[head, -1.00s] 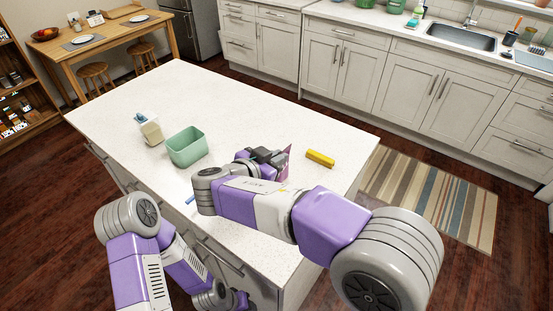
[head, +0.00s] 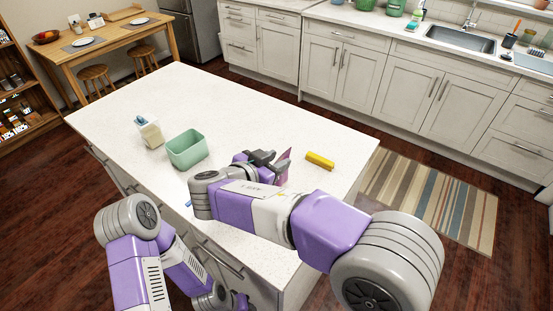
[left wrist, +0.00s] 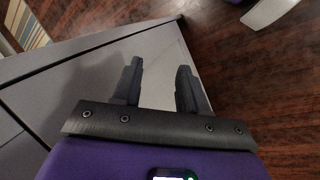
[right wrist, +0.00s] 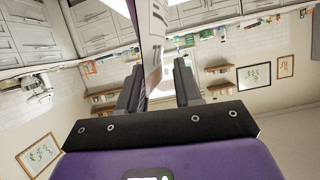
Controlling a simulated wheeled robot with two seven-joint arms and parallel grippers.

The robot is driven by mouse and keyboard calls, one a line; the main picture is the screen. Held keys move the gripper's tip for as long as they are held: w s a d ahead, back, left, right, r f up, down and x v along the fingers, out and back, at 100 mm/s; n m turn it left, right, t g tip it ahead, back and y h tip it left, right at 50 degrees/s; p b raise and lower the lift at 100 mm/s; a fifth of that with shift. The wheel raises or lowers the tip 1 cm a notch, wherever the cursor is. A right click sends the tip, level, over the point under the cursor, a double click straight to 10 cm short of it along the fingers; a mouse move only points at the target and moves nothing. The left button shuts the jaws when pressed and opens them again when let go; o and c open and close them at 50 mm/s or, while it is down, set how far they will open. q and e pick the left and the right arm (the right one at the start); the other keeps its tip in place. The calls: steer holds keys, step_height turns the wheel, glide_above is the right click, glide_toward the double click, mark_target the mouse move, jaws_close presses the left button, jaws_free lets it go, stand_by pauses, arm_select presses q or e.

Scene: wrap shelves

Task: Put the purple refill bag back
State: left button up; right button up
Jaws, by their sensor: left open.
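The purple refill bag (head: 284,167) stands slightly tilted at my right gripper, over the right part of the white island top. My right gripper (head: 268,158) reaches in front of it, fingers around the bag. In the right wrist view the bag (right wrist: 153,45) rises between the fingers, nearer the left one, with a gap at the right one, so that gripper (right wrist: 158,85) looks open. Whether the bag's base touches the counter is hidden by my right arm. My left gripper (left wrist: 158,85) is open and empty, low beside the island.
On the island (head: 260,105) are a green bin (head: 187,150), a pale bottle with a blue top (head: 149,132) and a yellow block (head: 320,160). A blue object (head: 188,203) is partly hidden by my right arm. The island's far middle is clear.

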steer(key=v, duration=1.1)
steer(key=shift+s+p, duration=0.15)
steer(key=shift+p, duration=0.25)
steer(key=shift+a+f, duration=0.1)
steer(key=shift+a, duration=0.05)
